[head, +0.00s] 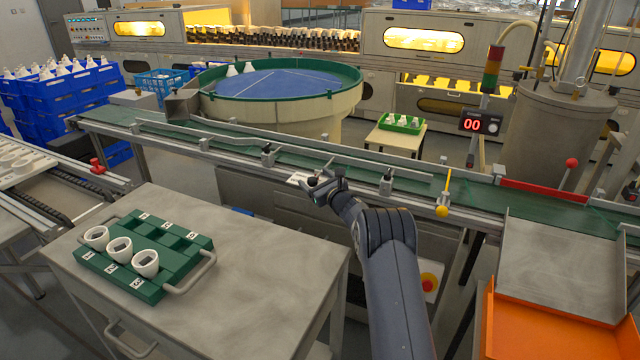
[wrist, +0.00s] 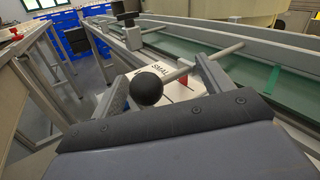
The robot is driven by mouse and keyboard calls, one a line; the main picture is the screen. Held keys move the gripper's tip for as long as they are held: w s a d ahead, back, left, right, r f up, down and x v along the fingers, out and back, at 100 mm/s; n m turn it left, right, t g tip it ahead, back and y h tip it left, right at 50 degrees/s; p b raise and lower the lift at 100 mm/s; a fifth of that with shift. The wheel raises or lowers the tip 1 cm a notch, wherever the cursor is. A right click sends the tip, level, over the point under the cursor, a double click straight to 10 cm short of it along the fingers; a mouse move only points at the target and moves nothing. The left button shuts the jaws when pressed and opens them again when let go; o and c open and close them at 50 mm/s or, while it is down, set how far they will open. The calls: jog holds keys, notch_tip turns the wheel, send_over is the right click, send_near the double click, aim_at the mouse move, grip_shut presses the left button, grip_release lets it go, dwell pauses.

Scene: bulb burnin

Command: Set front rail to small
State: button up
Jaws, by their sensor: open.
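My gripper (head: 325,186) is at the near edge of the conveyor in the head view. In the wrist view its two open fingers (wrist: 162,68) stand on either side of a black ball knob (wrist: 147,88). The knob is on the near end of a grey rod (wrist: 222,52) that runs towards the belt. The plate's edge also shows in the head view (head: 297,178). The front rail (head: 320,158) runs along the belt's near side. Contact with the knob cannot be told.
Clamp posts (head: 267,155) stand along the conveyor's near edge. A yellow-knobbed lever (head: 443,208) stands to the right. A table (head: 250,250) with a green tray (head: 150,292) holding white cups is at the left. An orange bin (head: 545,330) is at the right.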

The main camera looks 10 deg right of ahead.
jog(key=v, duration=1)
jog(key=shift+s, duration=0.35)
jog(key=shift+w+d, duration=0.1)
jog(key=shift+x, duration=5.25)
jog(key=shift+d, duration=0.1)
